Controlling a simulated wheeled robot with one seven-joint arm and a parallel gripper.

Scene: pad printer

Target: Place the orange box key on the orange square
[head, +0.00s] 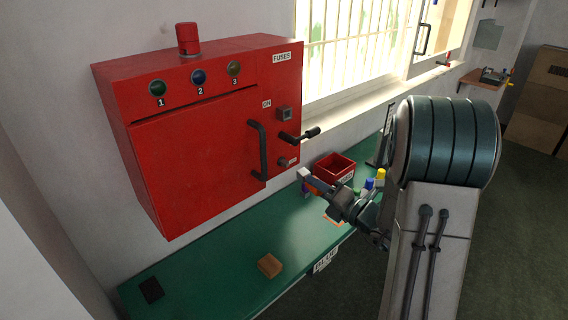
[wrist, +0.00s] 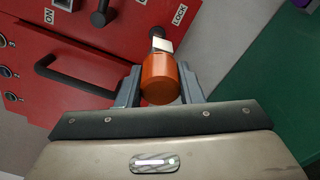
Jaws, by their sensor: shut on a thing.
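My gripper (wrist: 160,88) is shut on the orange box key (wrist: 158,74), a round orange handle with a pale square bit pointing away from me. In the head view the key (head: 316,185) is above the green bench, in front of the red fuse box. Its pale bit appears a little apart from the lock (head: 283,162) on the box. An orange square outline (head: 333,221) shows on the bench below my gripper (head: 322,190), partly hidden by my arm.
The red fuse box (head: 190,150) with black handles hangs on the wall. A red bin (head: 335,167) and blue and yellow items (head: 380,176) stand on the green bench (head: 215,265). A brown block (head: 270,265) lies nearer, with bare bench around it.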

